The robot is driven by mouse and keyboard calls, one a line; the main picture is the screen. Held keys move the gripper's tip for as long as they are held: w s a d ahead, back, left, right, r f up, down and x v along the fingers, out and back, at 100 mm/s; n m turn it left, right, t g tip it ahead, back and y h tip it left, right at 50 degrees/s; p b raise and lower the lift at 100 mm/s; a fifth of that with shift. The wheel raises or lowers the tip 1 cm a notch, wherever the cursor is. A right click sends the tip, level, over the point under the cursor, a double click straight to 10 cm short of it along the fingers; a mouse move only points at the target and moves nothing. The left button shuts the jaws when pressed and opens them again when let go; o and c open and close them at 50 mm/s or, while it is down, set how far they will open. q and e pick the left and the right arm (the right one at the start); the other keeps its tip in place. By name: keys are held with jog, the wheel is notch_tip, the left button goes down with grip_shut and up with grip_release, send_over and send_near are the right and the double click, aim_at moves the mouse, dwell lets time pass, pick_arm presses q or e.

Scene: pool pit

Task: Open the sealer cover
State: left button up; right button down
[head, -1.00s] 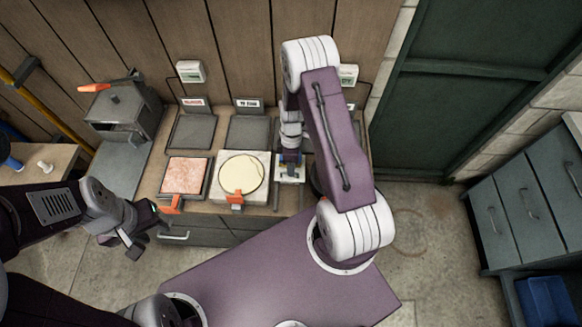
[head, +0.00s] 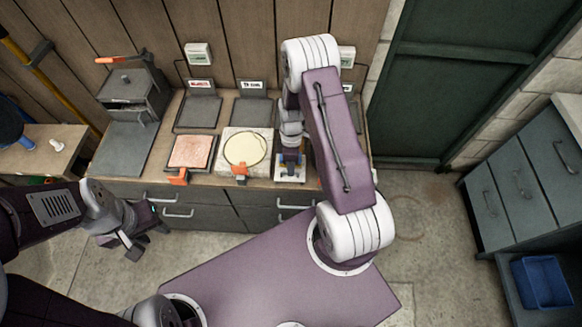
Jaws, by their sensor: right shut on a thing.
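Several flat units stand in a row on the counter. The left unit has a pink slab (head: 190,150) and the middle one a pale round plate (head: 245,149), each with an orange tab at the front. The right unit has a light base (head: 290,176). Which part is the sealer cover I cannot tell. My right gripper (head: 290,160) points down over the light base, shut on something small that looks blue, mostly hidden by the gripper. My arm hides the area behind it. My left gripper (head: 141,240) is open and empty in front of the counter.
Dark labelled panels (head: 252,112) stand behind the units. A grey box with an orange handle (head: 128,87) is at the left end. Drawers with handles (head: 178,214) line the counter front. A grey cabinet (head: 520,190) and blue bin (head: 540,281) stand right.

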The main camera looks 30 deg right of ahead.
jog(key=shift+s+a+r, duration=0.1)
jog(key=shift+s+r, duration=0.05)
jog(key=shift+w+d+f, duration=0.25)
jog(key=shift+w, duration=0.1)
jog(key=c, duration=1.5)
grip_release()
jog(key=shift+r, duration=0.1)
jog(key=r, duration=0.3)
jog(key=w+r, duration=0.1)
jog(key=r, duration=0.4)
jog(key=shift+w+d+r, duration=0.25)
jog(key=shift+d+r, duration=0.15)
jog(key=shift+a, duration=0.1)
